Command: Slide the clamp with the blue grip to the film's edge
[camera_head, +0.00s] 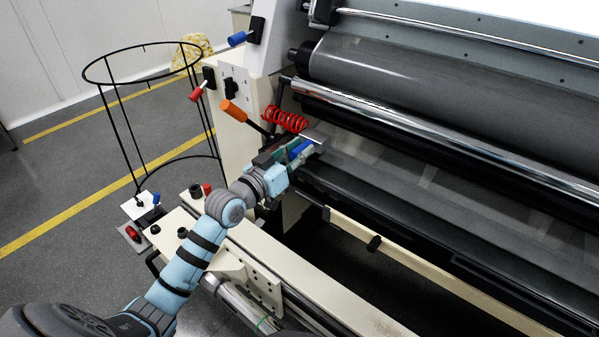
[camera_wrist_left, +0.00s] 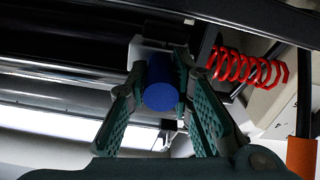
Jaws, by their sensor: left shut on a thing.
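The clamp's blue grip (camera_head: 300,150) is at the left end of the machine's rollers. In the left wrist view the blue grip (camera_wrist_left: 161,92) is a round-ended cylinder between the two green fingers. My left gripper (camera_head: 296,156) is shut on it; it also fills the lower part of the left wrist view (camera_wrist_left: 160,95). A grey block (camera_head: 313,138), seemingly the clamp's body, sits just behind the grip. The film (camera_head: 430,180) looks like a clear sheet below the chrome roller, and its left edge is hard to make out. My right gripper is not in view.
A red coil (camera_head: 285,119) hangs just above the gripper, and an orange-handled lever (camera_head: 233,110) is left of it. A chrome roller (camera_head: 440,137) runs off to the right. A black wire basket (camera_head: 150,110) stands on the floor at left. A cream rail (camera_head: 330,290) lies in front.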

